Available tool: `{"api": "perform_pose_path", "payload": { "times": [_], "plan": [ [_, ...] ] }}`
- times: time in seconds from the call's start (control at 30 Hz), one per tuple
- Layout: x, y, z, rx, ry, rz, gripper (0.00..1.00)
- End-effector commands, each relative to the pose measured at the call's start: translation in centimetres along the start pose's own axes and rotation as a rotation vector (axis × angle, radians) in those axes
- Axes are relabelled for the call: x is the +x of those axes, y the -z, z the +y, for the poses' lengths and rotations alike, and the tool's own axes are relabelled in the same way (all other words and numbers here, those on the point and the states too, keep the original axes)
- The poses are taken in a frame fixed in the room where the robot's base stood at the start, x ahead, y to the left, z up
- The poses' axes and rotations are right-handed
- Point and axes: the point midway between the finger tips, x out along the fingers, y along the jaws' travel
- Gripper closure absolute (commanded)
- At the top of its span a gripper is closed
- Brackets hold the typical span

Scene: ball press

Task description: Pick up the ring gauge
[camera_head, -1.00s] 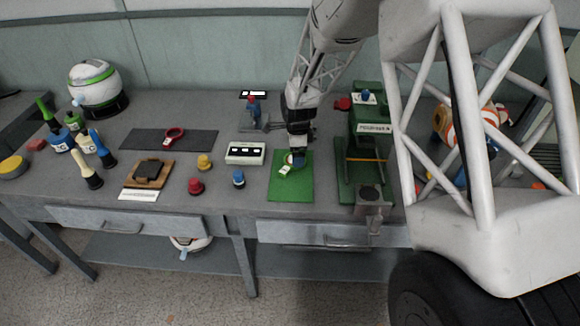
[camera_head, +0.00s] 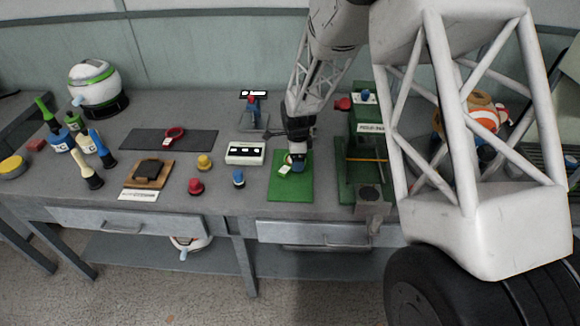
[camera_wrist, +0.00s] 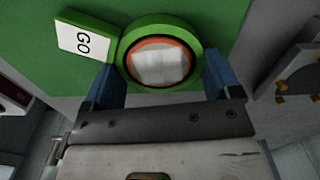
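The green ring gauge lies on the green mat (camera_head: 290,190). Its white tag (camera_head: 285,170) shows in the head view, the ring mostly hidden by my gripper. In the wrist view the green ring (camera_wrist: 197,70) has a white tag reading "GO" at its left. An orange rim and a pale blurred patch show inside the ring. My gripper (camera_head: 298,164) is low over the mat. In the wrist view its blue fingers (camera_wrist: 162,78) are apart, one on each side of the ring. I cannot tell whether they touch it. A red ring gauge (camera_head: 174,133) lies on the dark mat.
A green press (camera_head: 362,125) stands close to the right of the green mat. A white box with dark holes (camera_head: 245,153) is to the left. Red, yellow and blue knobbed pieces (camera_head: 204,162) stand farther left. The bench front edge is just below the mat.

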Motion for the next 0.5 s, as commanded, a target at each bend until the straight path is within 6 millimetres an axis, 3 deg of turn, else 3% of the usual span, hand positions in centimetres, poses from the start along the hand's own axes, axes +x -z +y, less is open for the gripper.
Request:
{"api": "perform_pose_path", "payload": {
  "times": [0.03,0.2,0.5],
  "plan": [
    [0.00,-0.01,-0.01,0.000,0.000,0.000,0.26],
    [-0.02,0.00,-0.02,0.000,0.001,0.000,0.48],
    [-0.23,0.00,-0.03,0.000,0.001,0.000,0.49]
  ]
}}
